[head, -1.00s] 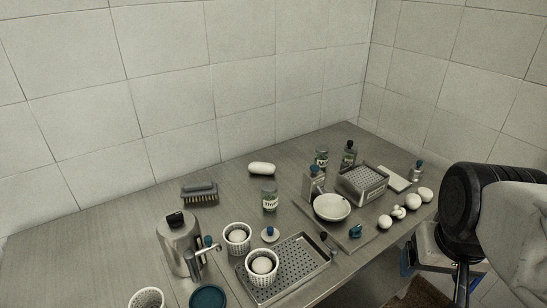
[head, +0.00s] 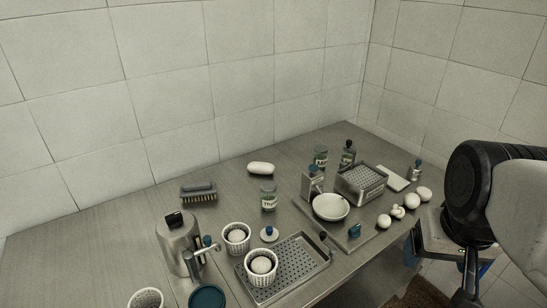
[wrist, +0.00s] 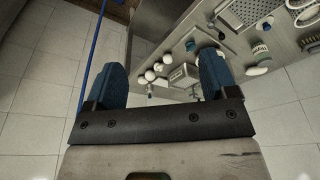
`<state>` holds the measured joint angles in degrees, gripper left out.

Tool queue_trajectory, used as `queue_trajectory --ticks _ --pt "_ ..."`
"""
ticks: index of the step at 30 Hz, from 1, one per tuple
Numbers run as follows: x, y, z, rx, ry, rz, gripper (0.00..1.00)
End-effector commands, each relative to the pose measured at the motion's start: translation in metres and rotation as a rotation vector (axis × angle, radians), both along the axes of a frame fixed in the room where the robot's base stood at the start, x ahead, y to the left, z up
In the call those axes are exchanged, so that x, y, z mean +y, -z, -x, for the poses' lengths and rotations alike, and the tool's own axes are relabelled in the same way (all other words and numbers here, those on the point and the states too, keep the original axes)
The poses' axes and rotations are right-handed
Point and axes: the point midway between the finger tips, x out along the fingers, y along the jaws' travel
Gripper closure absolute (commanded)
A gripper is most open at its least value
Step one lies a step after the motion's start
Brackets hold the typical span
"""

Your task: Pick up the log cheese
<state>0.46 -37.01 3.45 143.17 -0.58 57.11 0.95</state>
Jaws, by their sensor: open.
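The log cheese (head: 261,168) looks like a pale, rounded oblong lying on the steel counter near the tiled wall, behind a labelled jar (head: 269,199). In the wrist view a pale shape past the jar, near the counter edge, may be the same cheese, but it is too small to be sure. My gripper (wrist: 162,65) shows in the wrist view with its two blue fingers wide apart and nothing between them. It is well away from the cheese. In the head view only my arm shows at the right; the fingers are out of sight.
A brush (head: 198,190) lies left of the cheese. Perforated baskets (head: 236,239) with round white items, a perforated tray (head: 318,262), a metal pot (head: 178,244), a white bowl (head: 331,207) and a metal box (head: 361,184) crowd the front and right. Counter around the cheese is clear.

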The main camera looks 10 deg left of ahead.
Motion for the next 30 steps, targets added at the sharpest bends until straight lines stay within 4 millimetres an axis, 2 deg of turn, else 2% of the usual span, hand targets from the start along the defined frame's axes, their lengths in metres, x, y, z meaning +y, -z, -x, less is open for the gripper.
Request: queue_trajectory --ticks 4,14,20,30 --pt "0.0 -0.027 -0.001 -0.003 0.001 -0.001 0.21" --pt "0.017 -0.037 -0.035 0.032 0.086 -0.095 0.21" --pt "0.037 -0.049 -0.073 0.072 0.181 -0.196 0.21" --pt "0.079 -0.07 -0.151 0.175 0.375 -0.389 0.21"
